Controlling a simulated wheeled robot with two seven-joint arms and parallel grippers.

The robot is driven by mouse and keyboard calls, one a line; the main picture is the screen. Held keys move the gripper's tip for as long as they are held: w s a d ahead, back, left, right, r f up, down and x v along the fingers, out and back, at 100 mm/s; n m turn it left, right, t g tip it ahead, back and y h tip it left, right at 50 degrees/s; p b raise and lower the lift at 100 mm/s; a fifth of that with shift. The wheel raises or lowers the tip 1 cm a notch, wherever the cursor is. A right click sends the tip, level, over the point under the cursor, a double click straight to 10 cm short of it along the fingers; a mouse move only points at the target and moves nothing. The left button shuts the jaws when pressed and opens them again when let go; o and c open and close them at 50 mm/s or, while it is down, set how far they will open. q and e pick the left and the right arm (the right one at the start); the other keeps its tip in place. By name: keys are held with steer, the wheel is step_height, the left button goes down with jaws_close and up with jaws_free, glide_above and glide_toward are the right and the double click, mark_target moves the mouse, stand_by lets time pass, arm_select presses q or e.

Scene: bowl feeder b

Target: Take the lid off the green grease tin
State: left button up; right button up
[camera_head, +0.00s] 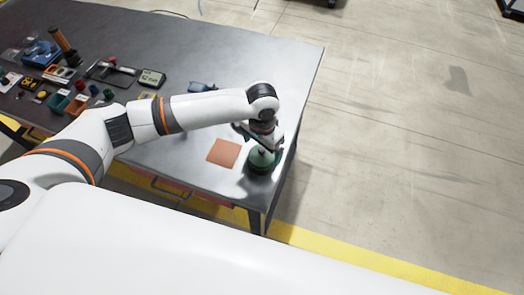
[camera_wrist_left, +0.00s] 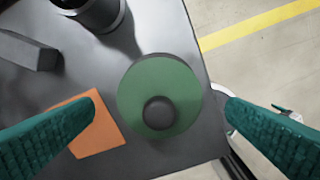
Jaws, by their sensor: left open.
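The green grease tin (camera_head: 262,164) stands near the right corner of the table, partly hidden under my left gripper. In the left wrist view its round green lid (camera_wrist_left: 150,83) with a dark round knob (camera_wrist_left: 159,113) is seen from above, and the lid is on the tin. My left gripper (camera_head: 264,150) is over the tin, pointing down. In the left wrist view its two teal fingers (camera_wrist_left: 160,105) are wide apart, one on each side of the lid, with nothing between them gripped. My right gripper is not in view.
An orange square mat (camera_head: 223,153) lies left of the tin; it also shows in the left wrist view (camera_wrist_left: 97,133). A dark cylinder (camera_wrist_left: 99,10) and a dark block (camera_wrist_left: 27,50) stand nearby. Tools and small bins crowd the table's far left. The table edge is close to the tin's right.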

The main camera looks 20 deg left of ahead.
arm_select(q)
steer(key=shift+f, duration=0.9)
steer(key=shift+c, duration=0.5)
steer(key=c, duration=1)
steer(key=shift+o, duration=0.2)
